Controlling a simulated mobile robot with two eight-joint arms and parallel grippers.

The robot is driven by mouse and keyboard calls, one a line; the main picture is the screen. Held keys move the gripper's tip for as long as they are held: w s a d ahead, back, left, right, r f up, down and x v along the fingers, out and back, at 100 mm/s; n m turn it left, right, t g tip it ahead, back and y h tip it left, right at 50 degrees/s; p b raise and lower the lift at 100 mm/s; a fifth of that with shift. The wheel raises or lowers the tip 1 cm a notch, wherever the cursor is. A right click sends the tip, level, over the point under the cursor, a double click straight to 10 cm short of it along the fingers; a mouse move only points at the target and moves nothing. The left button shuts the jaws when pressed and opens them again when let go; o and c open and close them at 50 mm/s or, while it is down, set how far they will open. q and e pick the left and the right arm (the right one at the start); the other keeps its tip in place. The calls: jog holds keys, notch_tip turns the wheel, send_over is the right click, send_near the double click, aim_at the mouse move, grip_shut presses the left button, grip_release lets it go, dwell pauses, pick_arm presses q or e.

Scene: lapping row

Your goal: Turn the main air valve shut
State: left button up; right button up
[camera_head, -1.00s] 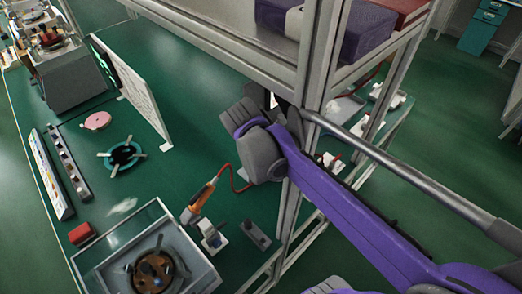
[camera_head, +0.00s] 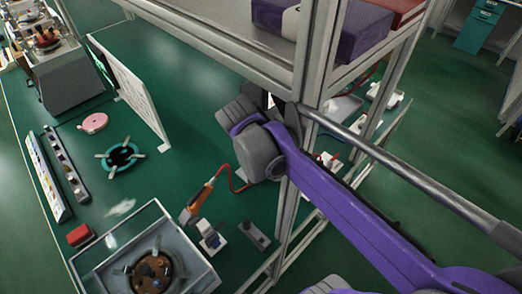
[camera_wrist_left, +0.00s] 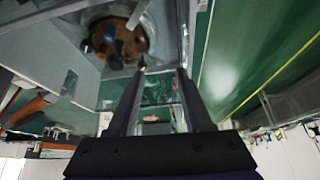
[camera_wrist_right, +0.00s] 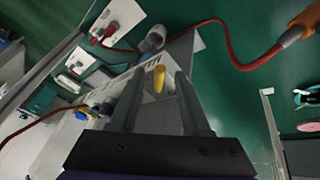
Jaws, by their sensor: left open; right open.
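A yellow handle (camera_wrist_right: 159,80) shows in the right wrist view, beside a pale slotted panel; it looks like the lever of the main air valve. My right gripper (camera_wrist_right: 160,71) is open, with the handle seen between its two fingers and no visible grip on it. I cannot tell how far beyond the fingertips it lies. In the head view my right arm's purple link and grey wrist (camera_head: 262,150) reach to the shelf post, hiding the valve and fingers. My left gripper (camera_wrist_left: 161,71) is open and empty in its wrist view, near a glass-walled box; the head view does not show it.
A red hose (camera_wrist_right: 210,22) runs near the valve to an orange-handled tool (camera_head: 197,203). The shelf post (camera_head: 312,70) stands close to my right wrist. The glass-walled box (camera_head: 190,240) and a teal ring (camera_head: 119,158) sit on the green bench.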

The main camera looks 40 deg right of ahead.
jog(key=v, duration=0.9)
jog(key=shift+a+r, duration=0.15)
jog(key=shift+r, duration=0.2)
